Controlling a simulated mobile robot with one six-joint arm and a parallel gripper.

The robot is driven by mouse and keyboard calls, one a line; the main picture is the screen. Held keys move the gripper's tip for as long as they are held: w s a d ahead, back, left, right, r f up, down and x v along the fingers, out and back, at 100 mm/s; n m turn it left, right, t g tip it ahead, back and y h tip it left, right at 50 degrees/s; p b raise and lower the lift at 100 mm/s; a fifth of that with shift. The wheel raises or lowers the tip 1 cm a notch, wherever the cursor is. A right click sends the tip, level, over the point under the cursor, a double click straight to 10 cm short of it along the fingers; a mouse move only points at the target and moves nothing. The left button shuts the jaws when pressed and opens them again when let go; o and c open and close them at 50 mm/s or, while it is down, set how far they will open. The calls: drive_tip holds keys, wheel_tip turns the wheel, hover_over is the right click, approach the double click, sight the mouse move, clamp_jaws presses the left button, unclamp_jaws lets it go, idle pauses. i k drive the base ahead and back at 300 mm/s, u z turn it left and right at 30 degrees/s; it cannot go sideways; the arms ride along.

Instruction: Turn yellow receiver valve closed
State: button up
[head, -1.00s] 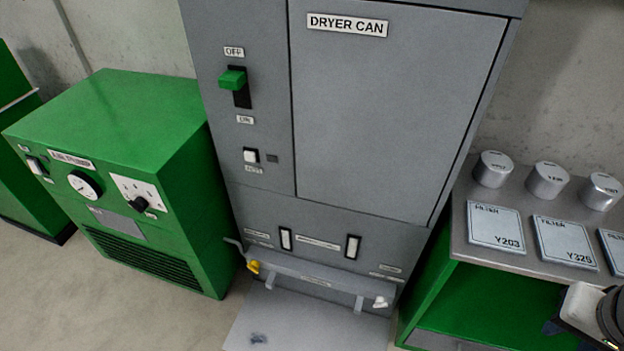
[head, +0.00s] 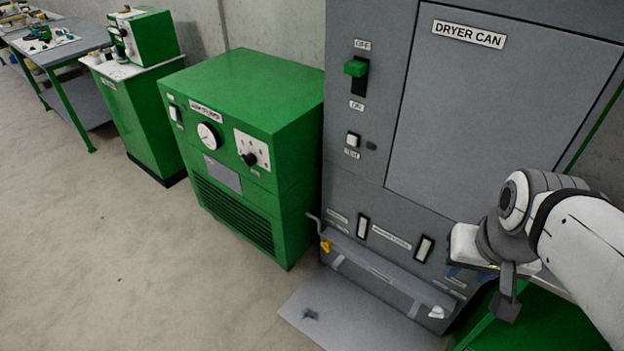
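The yellow valve (head: 326,246) is a small yellow handle low on the left front of the grey dryer cabinet (head: 440,130), beside a thin pipe. It is too small to tell its exact position. A white valve handle (head: 437,312) sits low at the cabinet's right. My gripper (head: 506,296) is at the right of the head view, in front of the cabinet's right side and well apart from the yellow valve. Its fingers are too unclear to tell open from shut.
A green pump box (head: 245,130) with a gauge and knob stands left of the cabinet. A grey plate (head: 345,315) lies on the floor before the cabinet. A green cabinet (head: 150,120) and a workbench (head: 75,45) stand farther left. The floor at left is clear.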

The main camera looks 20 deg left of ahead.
sight(326, 244)
drive_tip(key=u, duration=1.5)
drive_tip(key=i, duration=0.95)
drive_tip(key=z, duration=0.05)
